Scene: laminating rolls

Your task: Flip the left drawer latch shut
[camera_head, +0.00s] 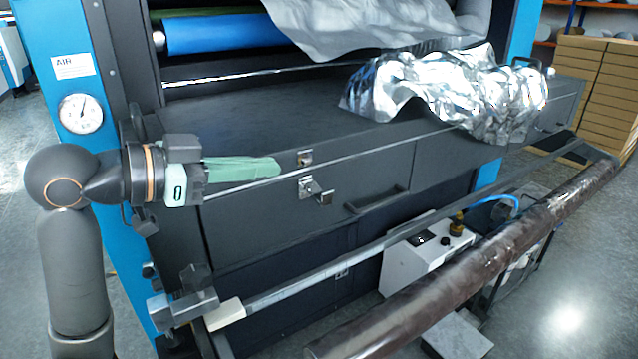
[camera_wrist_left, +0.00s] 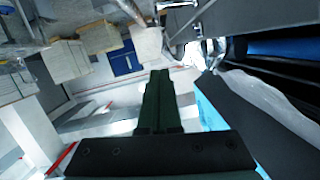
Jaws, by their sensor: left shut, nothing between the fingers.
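The left drawer latch (camera_head: 313,190) is a small shiny metal piece on the front of the dark grey drawer (camera_head: 258,222). Its lower part sticks out from the drawer face, apart from the small metal catch (camera_head: 305,158) above it. My left gripper (camera_head: 278,165) has green fingers that are shut and empty. In the head view its tips lie just left of the catch, up and left of the latch; I cannot tell whether they touch anything. In the left wrist view the closed fingers (camera_wrist_left: 160,77) point away from the camera, and I cannot make out the latch there. My right gripper is not in view.
A grey bar (camera_head: 350,258) and a long dark roll (camera_head: 470,265) run across in front of the drawer. The drawer handle (camera_head: 376,199) is right of the latch. Crumpled silver foil (camera_head: 450,90) lies on top. A pressure gauge (camera_head: 82,113) sits on the blue frame.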

